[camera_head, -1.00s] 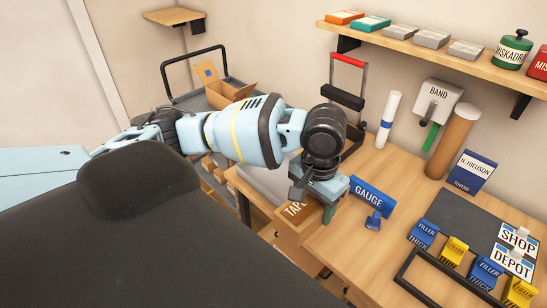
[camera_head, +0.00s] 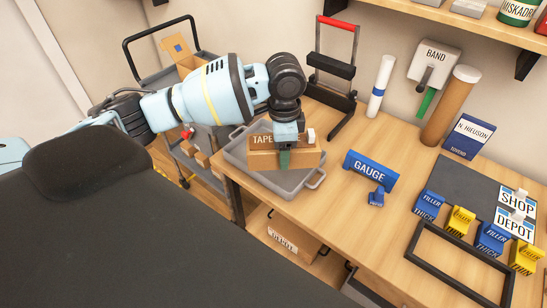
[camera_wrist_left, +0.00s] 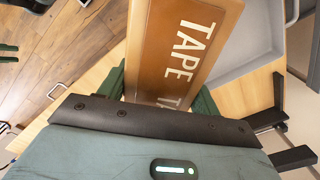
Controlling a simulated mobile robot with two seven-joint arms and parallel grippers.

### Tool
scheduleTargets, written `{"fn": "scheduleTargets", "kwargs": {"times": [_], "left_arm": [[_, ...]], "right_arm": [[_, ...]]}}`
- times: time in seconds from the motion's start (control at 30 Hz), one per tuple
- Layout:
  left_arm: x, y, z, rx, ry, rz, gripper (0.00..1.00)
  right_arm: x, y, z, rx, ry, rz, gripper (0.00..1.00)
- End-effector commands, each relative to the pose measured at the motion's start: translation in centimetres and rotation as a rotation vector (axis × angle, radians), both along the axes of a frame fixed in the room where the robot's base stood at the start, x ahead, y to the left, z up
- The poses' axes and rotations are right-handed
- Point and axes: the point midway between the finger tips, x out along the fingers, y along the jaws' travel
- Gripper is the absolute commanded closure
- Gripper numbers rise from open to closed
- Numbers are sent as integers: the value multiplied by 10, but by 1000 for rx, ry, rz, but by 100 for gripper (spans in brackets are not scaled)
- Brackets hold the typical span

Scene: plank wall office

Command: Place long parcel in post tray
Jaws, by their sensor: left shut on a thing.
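The long parcel is a brown box marked TAPE (camera_head: 263,160), in the head view at the left end of the table. My left gripper (camera_head: 284,160) is shut on it from above, near its middle. The parcel is over the grey post tray (camera_head: 291,191); I cannot tell whether it touches the tray floor. In the left wrist view the parcel (camera_wrist_left: 180,45) stretches away between the green fingers (camera_wrist_left: 160,95), with part of the tray (camera_wrist_left: 245,45) to its right. The parcel and arm hide the tray's back part. My right gripper is not in view.
A blue GAUGE block (camera_head: 370,170) stands right of the tray. A hand truck with a red handle (camera_head: 336,23) stands behind. Blue and yellow filler blocks (camera_head: 490,238) and a black frame (camera_head: 440,262) are at the right. The table front between is clear.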

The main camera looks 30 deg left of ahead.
Motion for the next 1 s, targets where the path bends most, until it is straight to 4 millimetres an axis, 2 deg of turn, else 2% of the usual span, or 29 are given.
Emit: {"fn": "scheduleTargets", "kwargs": {"times": [0.3,0.53,0.7,1.0], "left_arm": [[34,29,-23,2,4,-380,68],[51,47,-34,3,5,-613,68],[57,54,-37,5,4,-710,68],[59,57,-41,5,5,-738,68]], "right_arm": [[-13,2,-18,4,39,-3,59],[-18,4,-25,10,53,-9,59],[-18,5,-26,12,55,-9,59],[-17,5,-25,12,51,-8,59]]}}
